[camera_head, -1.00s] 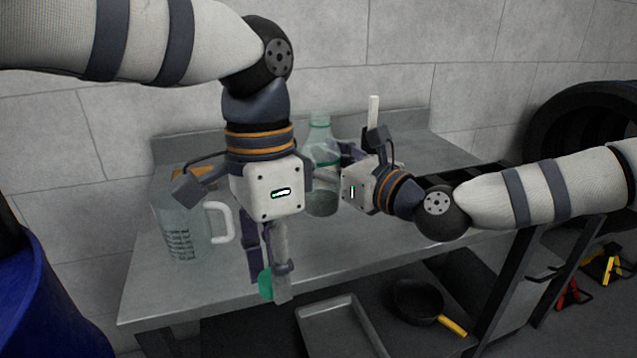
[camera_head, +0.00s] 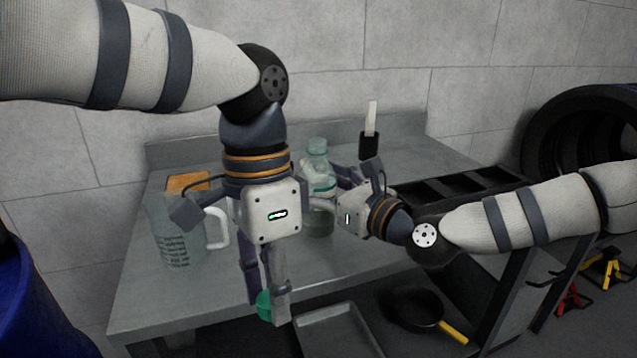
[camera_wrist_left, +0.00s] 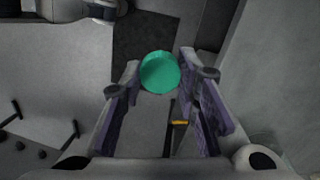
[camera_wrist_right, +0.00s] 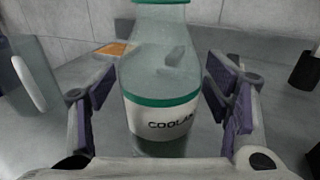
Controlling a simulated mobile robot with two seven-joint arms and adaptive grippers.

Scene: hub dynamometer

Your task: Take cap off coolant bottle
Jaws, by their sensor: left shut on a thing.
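The coolant bottle (camera_head: 317,178) stands uncapped and upright on the grey workbench, clear with a green band. Its "COOLANT" label (camera_wrist_right: 172,119) shows in the right wrist view; its neck is cut off there. The green cap (camera_head: 264,305) is away from the bottle, low in front of the bench in the head view. My left gripper (camera_head: 269,306) points down and is shut on the cap, which also shows between its fingertips in the left wrist view (camera_wrist_left: 160,72). My right gripper (camera_wrist_right: 160,68) is open around the bottle's body, with small gaps on both sides.
A clear measuring jug (camera_head: 178,245) and an orange-topped item (camera_head: 188,182) stand at the bench's left. A black holder with a white stick (camera_head: 369,147) is at the back. A tray (camera_head: 340,335) and pan (camera_head: 416,308) lie below. A blue barrel (camera_head: 40,300) is at left.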

